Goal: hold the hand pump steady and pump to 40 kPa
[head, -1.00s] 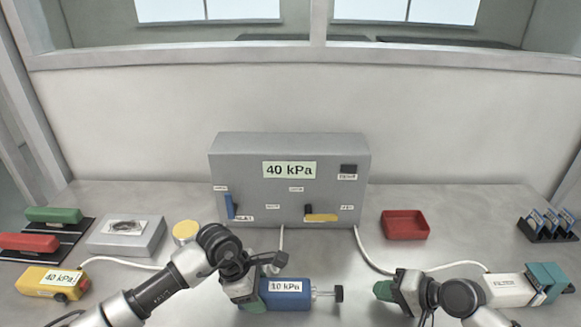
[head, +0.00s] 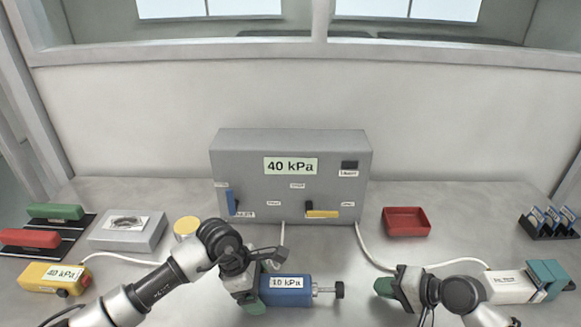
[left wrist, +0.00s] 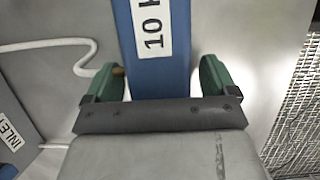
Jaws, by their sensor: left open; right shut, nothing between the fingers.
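The hand pump (head: 290,298) is a blue block with a 10 kPa label, lying at the front middle of the bench. Its rod and dark knob (head: 339,290) point right. My left gripper (head: 264,286) is open at the pump's left end. In the left wrist view the pump (left wrist: 150,80) lies between the green fingers (left wrist: 160,75), with a gap at the right finger. My right gripper (head: 381,287) is shut and empty, to the right of the knob and apart from it. The grey panel (head: 235,145) shows a 40 kPa label.
The panel has a blue lever (head: 232,203) and a yellow lever (head: 322,214). A yellow box (head: 42,275) labelled 40 kPa sits at left; a white filter unit (head: 508,287) is at right. Pale hoses cross the bench. A red tray (head: 405,222) stands right of the panel.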

